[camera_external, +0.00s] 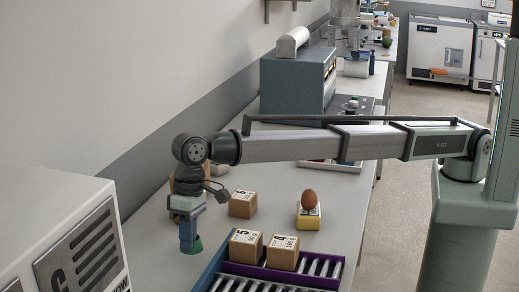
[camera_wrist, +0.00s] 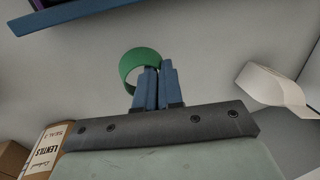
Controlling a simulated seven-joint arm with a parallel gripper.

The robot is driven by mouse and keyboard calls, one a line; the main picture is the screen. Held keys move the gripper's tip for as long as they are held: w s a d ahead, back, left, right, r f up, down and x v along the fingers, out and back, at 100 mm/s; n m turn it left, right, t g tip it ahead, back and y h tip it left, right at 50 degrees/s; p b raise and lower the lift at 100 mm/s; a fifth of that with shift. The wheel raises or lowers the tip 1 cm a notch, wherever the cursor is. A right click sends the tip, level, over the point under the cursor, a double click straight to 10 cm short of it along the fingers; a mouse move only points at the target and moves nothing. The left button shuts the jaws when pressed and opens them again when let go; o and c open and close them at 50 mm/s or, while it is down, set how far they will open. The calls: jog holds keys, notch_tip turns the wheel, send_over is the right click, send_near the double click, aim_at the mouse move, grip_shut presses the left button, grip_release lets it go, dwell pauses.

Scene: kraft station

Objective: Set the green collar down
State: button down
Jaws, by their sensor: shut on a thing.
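The green collar (camera_wrist: 138,61) is a short ring in the wrist view, in front of my gripper (camera_wrist: 157,72). The two blue fingers are close together, shut on the collar's wall at its near right side. In the external view the collar (camera_external: 193,248) shows as a small green patch under my gripper (camera_external: 190,243), which points down over the bench (camera_external: 230,222). The collar is at or very near the bench top; I cannot tell whether it touches. The fingers hide part of it.
A roller tray with a purple and blue frame (camera_external: 212,265) holds two cartons (camera_external: 283,252) to the right. Another carton (camera_external: 242,204) and a brown egg (camera_external: 309,197) on a yellow stand (camera_external: 308,217) are behind.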

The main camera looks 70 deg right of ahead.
aim_at(189, 267)
jog(key=shift+d+x, duration=0.2)
jog(key=shift+x, duration=0.7)
jog(key=shift+d+x, duration=0.2)
jog(key=shift+x, duration=0.65)
jog(key=shift+f, duration=0.15)
jog(key=c, duration=1.3)
grip_release()
jog(key=shift+f, duration=0.1)
jog(key=v, duration=1.2)
